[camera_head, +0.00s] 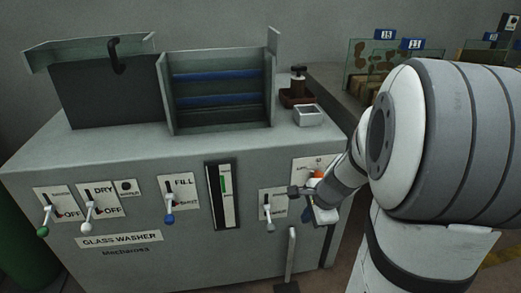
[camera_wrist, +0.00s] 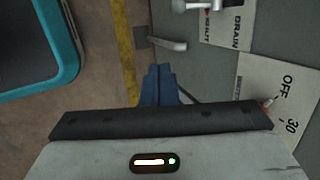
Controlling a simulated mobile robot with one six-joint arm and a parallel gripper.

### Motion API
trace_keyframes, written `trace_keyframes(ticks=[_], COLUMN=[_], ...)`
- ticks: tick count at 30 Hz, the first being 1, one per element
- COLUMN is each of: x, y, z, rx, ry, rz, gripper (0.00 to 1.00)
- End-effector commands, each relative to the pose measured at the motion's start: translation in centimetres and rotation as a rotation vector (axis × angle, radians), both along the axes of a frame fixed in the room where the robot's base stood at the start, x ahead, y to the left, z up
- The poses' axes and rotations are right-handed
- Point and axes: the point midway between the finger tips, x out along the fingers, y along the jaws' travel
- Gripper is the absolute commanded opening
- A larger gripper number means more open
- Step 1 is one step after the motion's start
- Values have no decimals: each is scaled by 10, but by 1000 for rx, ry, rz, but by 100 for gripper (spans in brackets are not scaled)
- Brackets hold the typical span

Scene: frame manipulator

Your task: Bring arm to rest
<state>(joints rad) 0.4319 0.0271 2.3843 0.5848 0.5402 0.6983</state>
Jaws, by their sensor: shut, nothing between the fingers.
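My gripper (camera_wrist: 158,84) shows in the wrist view as two dark blue fingers pressed together, with nothing between them. In the head view my arm comes in from the right, and its wrist end is in front of the right part of the glass washer (camera_head: 130,255). The blue fingers point downward there, close to the washer's front, partly hidden by my wrist. I cannot tell whether they touch it. A panel with OFF and 30 marks (camera_wrist: 276,95) lies right of the fingers in the wrist view.
Levers with green (camera_head: 43,231), white (camera_head: 87,227) and blue (camera_head: 169,218) tips line the washer's front. A grey handle (camera_head: 291,250) sticks out low. A teal-edged bin (camera_wrist: 35,45) stands on the floor, left in the wrist view. Glass tanks (camera_head: 375,62) stand behind right.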

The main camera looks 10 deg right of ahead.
Motion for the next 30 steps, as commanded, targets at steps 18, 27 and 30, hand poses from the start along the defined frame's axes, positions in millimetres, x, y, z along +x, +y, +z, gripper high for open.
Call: trace_keyframes(ticks=[18, 27, 30], x=[-64, -109, -117], y=[85, 103, 104], z=[223, 321, 334], rx=[-319, -522, -559], ry=[-39, -30, -23], rz=[919, 1401, 1483], gripper=[0, 0, 0])
